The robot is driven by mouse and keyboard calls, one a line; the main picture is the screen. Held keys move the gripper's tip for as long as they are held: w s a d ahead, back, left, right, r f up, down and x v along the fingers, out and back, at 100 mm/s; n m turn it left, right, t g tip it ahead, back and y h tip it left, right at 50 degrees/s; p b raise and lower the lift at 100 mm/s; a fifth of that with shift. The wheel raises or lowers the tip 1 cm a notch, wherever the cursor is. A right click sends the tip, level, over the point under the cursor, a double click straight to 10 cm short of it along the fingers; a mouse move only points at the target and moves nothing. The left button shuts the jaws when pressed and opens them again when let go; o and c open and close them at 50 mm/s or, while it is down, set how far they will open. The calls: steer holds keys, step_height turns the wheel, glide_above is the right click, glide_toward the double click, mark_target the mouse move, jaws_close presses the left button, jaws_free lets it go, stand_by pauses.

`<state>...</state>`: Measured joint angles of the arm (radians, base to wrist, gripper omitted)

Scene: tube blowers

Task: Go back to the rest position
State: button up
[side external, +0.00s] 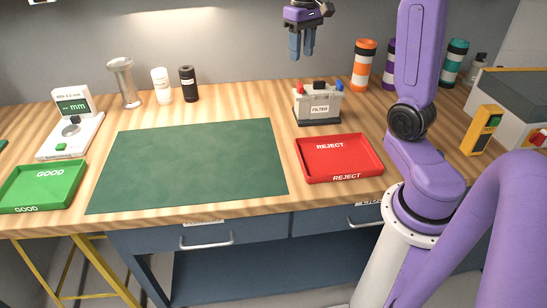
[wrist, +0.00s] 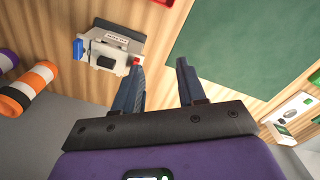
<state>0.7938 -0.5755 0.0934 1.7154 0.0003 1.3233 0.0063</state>
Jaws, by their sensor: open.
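My gripper (side external: 302,42) hangs high above the back of the wooden bench in the side view, fingers pointing down. In the wrist view my gripper (wrist: 160,82) shows two blue fingers spread apart with nothing between them. Below it in the side view stands a grey box labelled FILTER (side external: 318,105), with a red and a blue piece on top. The same filter box (wrist: 107,45) shows in the wrist view, left of the fingers. The gripper is clear of everything on the bench.
A green mat (side external: 190,165) lies bare in the middle. A red REJECT tray (side external: 338,172) and a green GOOD tray (side external: 42,190) look empty. A gauge (side external: 72,125) stands at left. Orange (side external: 364,64), purple and teal banded cylinders stand at back right. A yellow meter (side external: 482,130) is at right.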

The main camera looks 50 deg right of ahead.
steer(key=s+a+f+n, duration=0.2)
steer(key=s+a+n, duration=0.2)
steer(key=a, duration=0.5)
steer(key=s+a+f+n, duration=0.3)
steer(key=s+a, duration=0.2)
steer(key=a, duration=0.3)
steer(key=s+a+f+n, duration=0.2)
steer(key=s+n, duration=0.2)
steer(key=s, duration=0.3)
steer(key=s+a+f+n, duration=0.2)
steer(key=s+f+n, duration=0.1)
steer(key=s, duration=0.5)
steer(key=shift+s+a+n, duration=0.3)
steer(key=shift+a+n, duration=0.1)
steer(key=shift+n, duration=0.2)
